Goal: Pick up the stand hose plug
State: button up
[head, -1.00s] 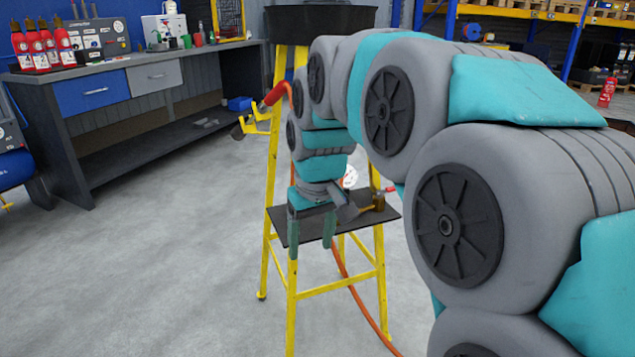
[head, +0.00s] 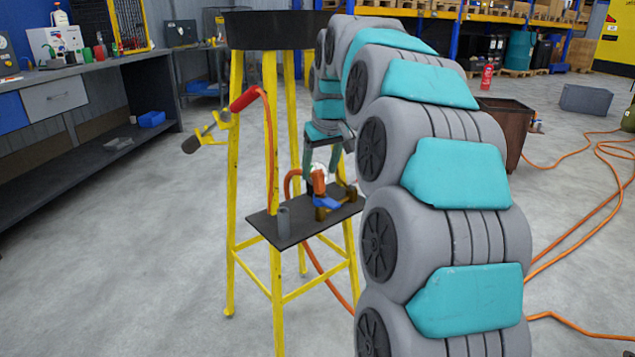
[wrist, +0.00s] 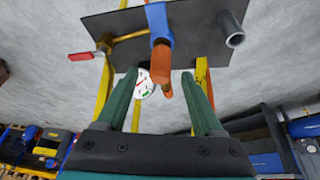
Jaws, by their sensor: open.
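The stand hose plug (head: 326,203) appears to be the blue piece with an orange part on the stand's black shelf (head: 262,228). In the wrist view the blue plug (wrist: 159,28) lies at the brass valve, its orange part pointing toward me. My gripper (head: 320,174) is above and behind the shelf, pointing down. In the wrist view my gripper (wrist: 160,76) has its green fingers apart, one on each side of the orange part, with nothing clasped. I cannot tell how near the fingers are to it in depth.
A grey upright tube (head: 284,221) stands on the shelf. A brass valve (wrist: 124,38) with a red lever (wrist: 80,56) and a white gauge (wrist: 145,84) are close by. An orange hose (head: 335,280) hangs below. A nozzle (head: 205,135) sits on yellow hooks. Open floor lies left.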

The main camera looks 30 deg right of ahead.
aim_at(316, 183)
jog(key=x, duration=0.6)
jog(key=shift+p, duration=0.3)
grip_shut()
dwell(0.4)
